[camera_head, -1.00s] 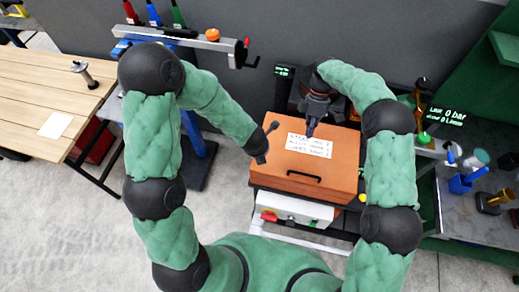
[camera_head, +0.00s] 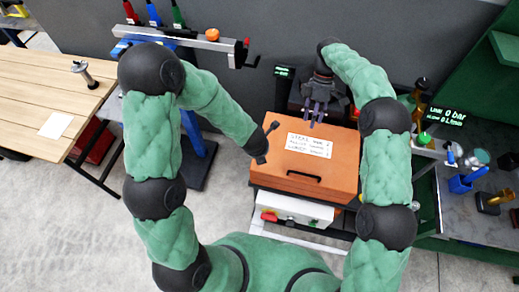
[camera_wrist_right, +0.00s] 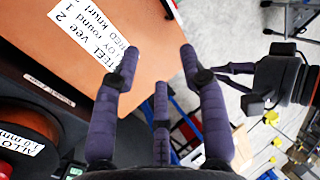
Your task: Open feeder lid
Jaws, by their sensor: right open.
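The feeder lid (camera_head: 280,172) is an orange-brown panel with a white text label (camera_head: 309,145) and a black handle (camera_head: 304,176) near its front edge. It looks closed. My right gripper (camera_head: 316,118) is open and empty near the lid's back edge. In the right wrist view the spread fingers of the right gripper (camera_wrist_right: 157,55) show by the lid (camera_wrist_right: 145,25), and the label (camera_wrist_right: 90,40) lies to their left. Whether they touch the lid is unclear. My left gripper (camera_head: 266,143) is by the lid's left edge, and its fingers are too small to judge.
A white box with a red switch (camera_head: 268,216) is below the lid. A wooden table (camera_head: 50,90) stands at the left. A grey bench (camera_head: 470,215) with tools and a pressure display (camera_head: 445,115) is at the right. In the right wrist view an orange spool (camera_wrist_right: 30,122) sits at left.

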